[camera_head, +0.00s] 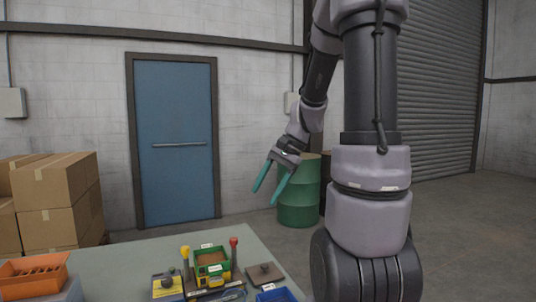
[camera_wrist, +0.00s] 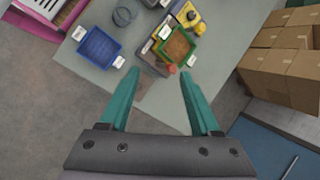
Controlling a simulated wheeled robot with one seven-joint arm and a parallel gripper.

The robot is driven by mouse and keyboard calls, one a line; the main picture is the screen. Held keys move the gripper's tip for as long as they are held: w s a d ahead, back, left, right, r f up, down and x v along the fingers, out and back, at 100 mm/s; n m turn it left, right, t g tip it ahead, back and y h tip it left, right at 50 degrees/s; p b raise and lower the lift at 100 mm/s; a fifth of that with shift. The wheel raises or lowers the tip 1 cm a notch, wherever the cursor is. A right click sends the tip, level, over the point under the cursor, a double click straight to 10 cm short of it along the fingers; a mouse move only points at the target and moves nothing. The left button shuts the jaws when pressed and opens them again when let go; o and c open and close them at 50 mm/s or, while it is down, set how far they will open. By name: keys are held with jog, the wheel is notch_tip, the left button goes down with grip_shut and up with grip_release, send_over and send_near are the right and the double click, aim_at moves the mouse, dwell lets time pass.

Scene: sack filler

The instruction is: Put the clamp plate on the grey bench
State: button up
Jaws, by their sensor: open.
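A dark brown flat plate with a knob on top (camera_head: 264,273), which looks like the clamp plate, lies at the right edge of the grey bench (camera_head: 120,265). In the wrist view the bench (camera_wrist: 213,45) spreads beyond my fingers, and a brownish patch between them is too unclear to name surely. My gripper (camera_head: 267,198) is open and empty, pointing down and left, raised above and apart from the bench. My fingers also show in the wrist view (camera_wrist: 158,72).
A green-rimmed box (camera_head: 211,262) of brown material stands by yellow and red knobs. A blue tray (camera_head: 276,295) sits at the near edge and an orange tray (camera_head: 33,275) at left. Cardboard boxes (camera_head: 60,195) and a green drum (camera_head: 298,205) stand behind.

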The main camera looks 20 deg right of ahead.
jog(key=s+a+r+n+t+h, duration=0.1)
jog(key=s+a+r+n+t, duration=0.1)
jog(key=s+r, duration=0.3)
jog(key=s+a+r+n+t+h, duration=0.2)
jog(key=s+r+n+t, duration=0.1)
jog(key=s+r, duration=0.3)
jog(key=shift+a+r+n, duration=0.25)
jog(key=shift+r+n, duration=0.15)
jog(key=shift+n, duration=0.3)
